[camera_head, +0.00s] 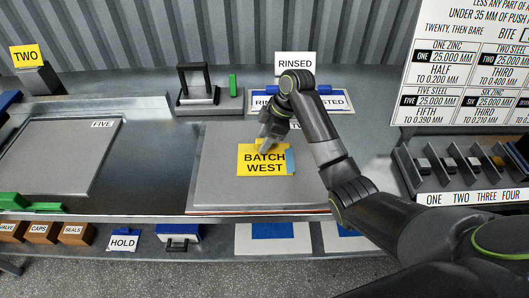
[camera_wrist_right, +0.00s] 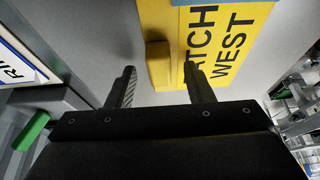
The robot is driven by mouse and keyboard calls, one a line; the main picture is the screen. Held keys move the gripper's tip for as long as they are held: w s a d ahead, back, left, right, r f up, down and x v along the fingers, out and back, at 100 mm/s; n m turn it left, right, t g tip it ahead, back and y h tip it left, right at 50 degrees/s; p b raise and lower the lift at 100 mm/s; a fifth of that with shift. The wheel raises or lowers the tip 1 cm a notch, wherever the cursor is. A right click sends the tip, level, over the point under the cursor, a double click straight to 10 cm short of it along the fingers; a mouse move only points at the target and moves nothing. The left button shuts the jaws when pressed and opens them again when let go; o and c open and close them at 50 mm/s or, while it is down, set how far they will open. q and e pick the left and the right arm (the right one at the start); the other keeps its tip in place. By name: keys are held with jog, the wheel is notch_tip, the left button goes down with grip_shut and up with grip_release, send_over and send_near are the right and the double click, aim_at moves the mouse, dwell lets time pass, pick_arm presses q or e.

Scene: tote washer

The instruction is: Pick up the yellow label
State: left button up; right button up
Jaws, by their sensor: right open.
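The yellow label (camera_head: 263,168) reads BATCH WEST and lies on the grey panel in the middle of the bench. In the right wrist view the label (camera_wrist_right: 232,45) has a raised yellow tab (camera_wrist_right: 158,66) along one edge. My right gripper (camera_head: 266,141) is over the label's far edge, pointing down. In the right wrist view the open jaws of this gripper (camera_wrist_right: 160,75) show one finger on each side of the tab, with gaps between. I cannot tell how far down the fingertips are. My left gripper is not in view.
A blue patch (camera_head: 290,160) borders the label's right side. A RINSED sign (camera_head: 295,62) stands behind, above a blue-framed plate (camera_head: 338,103). A slotted rack (camera_head: 468,197) is at right, a black-handled fixture (camera_head: 196,97) at back left. A FIVE panel (camera_head: 60,160) lies left.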

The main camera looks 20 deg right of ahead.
grip_shut()
notch_tip(320, 180, up, 5)
jog(key=shift+w+r+b, duration=0.1)
jog(key=shift+b, duration=0.35)
notch_tip(320, 180, up, 4)
jog(key=shift+f+p, duration=0.25)
jog(key=shift+p, duration=0.9)
jog(key=shift+r+p, duration=0.7)
jog(key=shift+p, duration=0.05)
